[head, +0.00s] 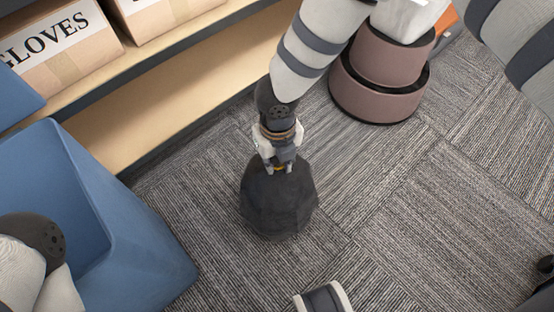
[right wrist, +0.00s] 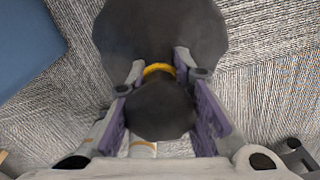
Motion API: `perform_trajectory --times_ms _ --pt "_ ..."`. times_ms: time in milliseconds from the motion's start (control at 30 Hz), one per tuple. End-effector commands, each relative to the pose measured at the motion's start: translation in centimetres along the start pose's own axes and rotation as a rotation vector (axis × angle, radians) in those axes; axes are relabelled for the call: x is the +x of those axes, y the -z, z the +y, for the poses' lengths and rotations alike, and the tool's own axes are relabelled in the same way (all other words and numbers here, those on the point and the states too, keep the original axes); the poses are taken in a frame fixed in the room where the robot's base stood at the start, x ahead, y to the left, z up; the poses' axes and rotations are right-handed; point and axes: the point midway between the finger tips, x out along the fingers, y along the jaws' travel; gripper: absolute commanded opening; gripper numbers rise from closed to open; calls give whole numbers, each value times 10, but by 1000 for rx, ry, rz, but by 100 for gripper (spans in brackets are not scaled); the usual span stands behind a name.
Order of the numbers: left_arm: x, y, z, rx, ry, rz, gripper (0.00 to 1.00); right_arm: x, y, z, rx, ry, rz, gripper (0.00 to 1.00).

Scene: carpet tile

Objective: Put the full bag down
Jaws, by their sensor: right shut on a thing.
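The full bag (head: 278,205) is dark grey to black, rounded and bulging, over the carpet in the middle of the head view. My right gripper (head: 278,167) is above it and shut on its gathered top. In the right wrist view, the two fingers of the right gripper (right wrist: 160,100) stand on either side of the bunched neck. A yellow tie (right wrist: 158,69) goes around the neck, and the body of the bag (right wrist: 160,30) spreads out beyond it. I cannot tell whether the bag's underside touches the floor. My left gripper is not in view.
A blue bin (head: 135,235) stands open at the left, with part of my left arm over it. A wooden shelf (head: 190,85) with cardboard boxes (head: 60,45), one marked GLOVES, runs along the upper left. Round brown tiers (head: 378,85) stand at the top. Carpet (head: 430,210) right of the bag is clear.

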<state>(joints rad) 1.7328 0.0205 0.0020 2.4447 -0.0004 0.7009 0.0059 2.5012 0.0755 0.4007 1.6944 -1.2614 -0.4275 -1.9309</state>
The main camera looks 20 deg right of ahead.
Motion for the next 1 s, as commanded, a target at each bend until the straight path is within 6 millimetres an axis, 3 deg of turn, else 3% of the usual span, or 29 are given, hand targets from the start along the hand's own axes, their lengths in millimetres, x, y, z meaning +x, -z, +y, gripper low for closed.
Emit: perform_trajectory --times_ms 200,233,300,633,767,1000 --pt "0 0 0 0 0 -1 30 1 -1 0 0 0 -2 0" --pt "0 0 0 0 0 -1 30 2 0 0 1 1 0 25" --pt "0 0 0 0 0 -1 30 1 0 0 1 0 -1 40" --pt "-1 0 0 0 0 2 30 -3 0 0 1 0 -2 40" --pt "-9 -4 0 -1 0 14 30 -31 -2 0 2 0 -6 40" --pt "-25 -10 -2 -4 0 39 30 -96 -1 0 3 0 -5 40"
